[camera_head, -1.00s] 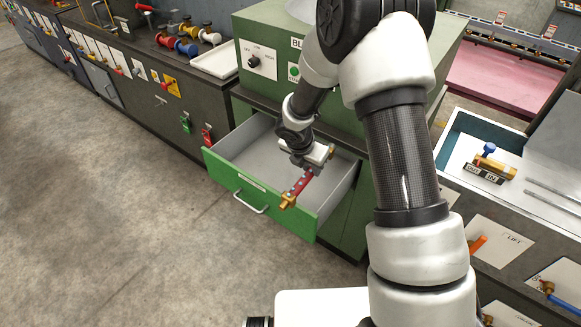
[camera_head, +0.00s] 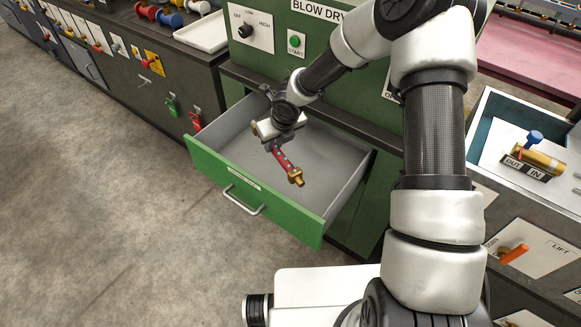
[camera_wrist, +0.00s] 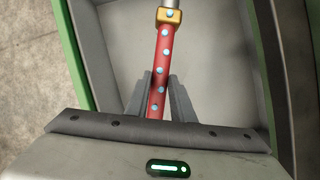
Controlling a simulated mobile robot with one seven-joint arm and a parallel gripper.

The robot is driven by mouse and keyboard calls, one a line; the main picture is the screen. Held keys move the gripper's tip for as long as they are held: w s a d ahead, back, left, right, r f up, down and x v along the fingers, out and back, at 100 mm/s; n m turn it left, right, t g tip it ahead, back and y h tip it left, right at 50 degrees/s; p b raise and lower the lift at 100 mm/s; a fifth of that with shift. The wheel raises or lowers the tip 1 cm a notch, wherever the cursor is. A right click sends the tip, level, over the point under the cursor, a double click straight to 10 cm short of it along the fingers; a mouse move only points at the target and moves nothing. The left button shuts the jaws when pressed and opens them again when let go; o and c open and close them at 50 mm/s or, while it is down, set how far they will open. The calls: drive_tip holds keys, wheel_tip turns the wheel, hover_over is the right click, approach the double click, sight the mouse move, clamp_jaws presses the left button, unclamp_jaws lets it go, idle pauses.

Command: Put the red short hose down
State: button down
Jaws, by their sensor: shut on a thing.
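The red short hose (camera_head: 284,160) has pale blue dots and a brass fitting at its end. My gripper (camera_head: 272,146) is shut on it, over the open green drawer (camera_head: 270,207). In the wrist view my gripper (camera_wrist: 160,95) has one grey finger on each side of the red hose (camera_wrist: 162,62), and the brass fitting points away toward the top edge. The grey drawer floor lies behind the hose. Whether the hose touches the floor I cannot tell.
The drawer's grey inside (camera_head: 325,165) looks empty around the hose. A green blow dry cabinet (camera_head: 300,50) stands behind it. A white tray (camera_head: 205,35) is on the counter at left. A basin with a brass valve (camera_head: 540,160) is at right.

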sight(275, 147)
wheel_tip(275, 147, down, 3)
drive_tip(key=shift+w+f+b, duration=0.1)
drive_tip(key=shift+b, duration=0.7)
wheel_tip(275, 147, down, 10)
drive_tip(key=b, duration=0.5)
drive_tip(key=c, duration=2)
unclamp_jaws()
drive_tip(key=shift+f, duration=0.1)
drive_tip(key=o, duration=0.5)
drive_tip(key=shift+c, duration=0.2)
